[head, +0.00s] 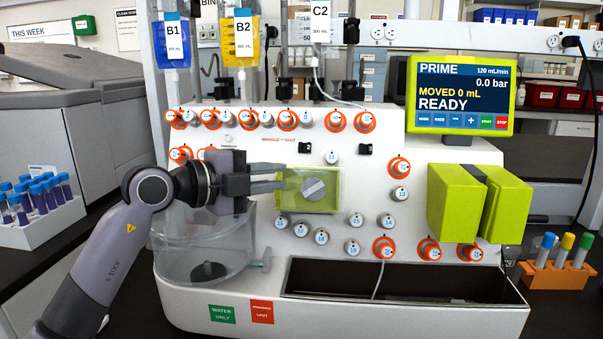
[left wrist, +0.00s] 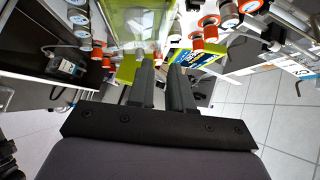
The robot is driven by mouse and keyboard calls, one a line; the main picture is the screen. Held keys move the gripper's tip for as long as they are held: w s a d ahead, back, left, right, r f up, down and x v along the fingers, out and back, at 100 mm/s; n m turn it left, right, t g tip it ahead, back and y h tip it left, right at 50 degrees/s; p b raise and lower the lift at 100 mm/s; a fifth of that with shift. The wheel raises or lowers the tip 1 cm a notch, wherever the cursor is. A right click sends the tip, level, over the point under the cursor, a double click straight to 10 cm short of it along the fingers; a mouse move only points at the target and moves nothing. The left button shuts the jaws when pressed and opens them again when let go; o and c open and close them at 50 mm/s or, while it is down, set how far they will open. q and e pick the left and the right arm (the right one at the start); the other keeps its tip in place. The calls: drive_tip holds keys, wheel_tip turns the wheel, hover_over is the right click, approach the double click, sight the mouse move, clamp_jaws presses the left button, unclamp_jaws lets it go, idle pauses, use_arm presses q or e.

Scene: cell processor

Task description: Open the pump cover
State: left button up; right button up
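The pump cover (head: 331,203) is a see-through, lime-tinted panel over the green pump on the white machine's front, with a grey round knob (head: 313,189) showing in its middle. It looks shut. My left gripper (head: 284,178) reaches in from the left, its two fingertips at the cover's left edge. In the left wrist view the fingers (left wrist: 162,66) are apart with a narrow gap, and the clear cover (left wrist: 138,22) lies just beyond the tips. I cannot tell whether they touch it. My right gripper is not in view.
A clear round vessel (head: 190,263) stands below my left gripper. Numbered valves with orange rings surround the pump. Two green blocks (head: 455,203) and a screen (head: 460,95) reading READY are at the right. An open dark trough (head: 420,284) runs below.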

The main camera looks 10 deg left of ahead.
sight(306, 172)
use_arm(q)
drive_tip(key=shift+p+x, duration=0.3)
drive_tip(key=shift+x, duration=3.2)
drive_tip(key=shift+r, duration=0.1)
clamp_jaws()
